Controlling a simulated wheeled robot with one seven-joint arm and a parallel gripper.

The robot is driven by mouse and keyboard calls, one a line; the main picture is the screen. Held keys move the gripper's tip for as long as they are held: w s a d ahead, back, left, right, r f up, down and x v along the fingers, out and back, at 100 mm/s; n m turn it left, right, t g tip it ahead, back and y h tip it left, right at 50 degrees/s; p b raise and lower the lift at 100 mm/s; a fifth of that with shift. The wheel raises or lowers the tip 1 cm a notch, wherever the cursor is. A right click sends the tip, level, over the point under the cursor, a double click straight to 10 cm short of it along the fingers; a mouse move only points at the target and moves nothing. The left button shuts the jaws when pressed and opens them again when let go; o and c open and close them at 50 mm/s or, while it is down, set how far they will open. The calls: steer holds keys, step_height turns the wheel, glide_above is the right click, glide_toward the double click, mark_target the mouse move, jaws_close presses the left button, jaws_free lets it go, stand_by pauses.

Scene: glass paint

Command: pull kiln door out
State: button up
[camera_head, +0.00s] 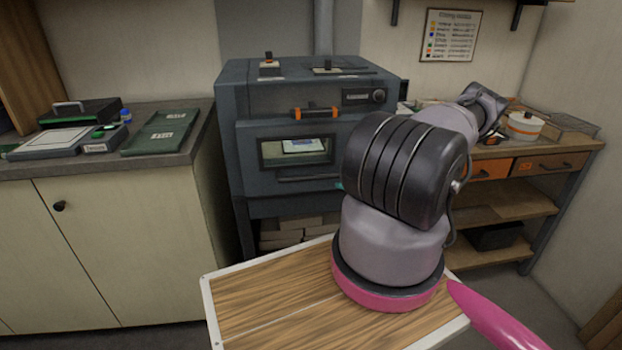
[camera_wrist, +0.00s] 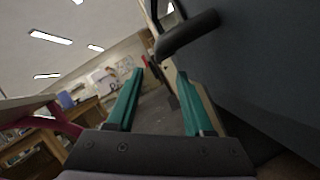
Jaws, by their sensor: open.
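The blue-grey kiln (camera_head: 232,95) stands against the back wall in the head view. Its front door (camera_head: 247,172) looks closed, with a window showing a pale, lit piece inside. A dark bar handle (camera_head: 308,178) runs below the window. My gripper is mostly hidden behind my arm in the head view. In the wrist view my gripper (camera_wrist: 160,72) is open, with two green fingers and nothing between them. A dark rounded bar (camera_wrist: 187,35), probably the handle, lies just beyond the right fingertip. A dark panel (camera_wrist: 265,60), likely the kiln front, fills the right side.
A left counter (camera_head: 180,168) holds trays and a small blue-capped bottle. An orange-gripped lever (camera_head: 316,112) sits above the door. A wooden bench (camera_head: 560,148) with drawers and shelves stands at right. A wood-topped surface (camera_head: 265,310) lies in front.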

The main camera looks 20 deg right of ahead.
mark_target(318, 178)
steer(key=x, duration=0.9)
steer(key=shift+w+a+r, duration=0.1)
steer(key=shift+a, duration=0.2)
jaws_close()
stand_by(1.0)
